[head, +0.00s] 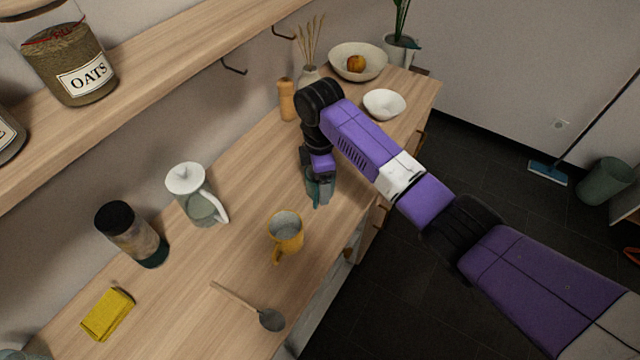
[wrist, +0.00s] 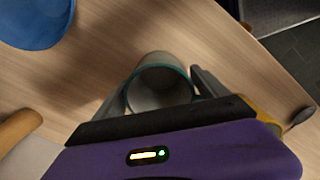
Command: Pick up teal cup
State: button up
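The teal cup (head: 314,189) stands on the wooden counter below my gripper, mostly hidden by it in the head view. In the wrist view the cup (wrist: 162,85) shows its round teal rim and grey, empty-looking inside. My gripper (wrist: 160,88) has one finger on each side of the cup, both close to its wall. In the head view the gripper (head: 320,182) points down at the cup. I cannot tell whether the fingers press on the cup or stand slightly apart from it.
A mustard mug (head: 286,232) stands near the cup, towards the front. A glass press (head: 196,195) and a dark-lidded jar (head: 133,235) are to the left. A wooden mill (head: 287,99) and white bowl (head: 384,104) stand behind. A spoon (head: 270,319) lies in front.

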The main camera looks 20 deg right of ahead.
jog(key=c, duration=1.6)
jog(key=shift+o, duration=0.2)
jog(key=shift+r, duration=0.15)
notch_tip(320, 180, up, 20)
jog(key=p, duration=0.2)
jog(key=shift+p, duration=0.4)
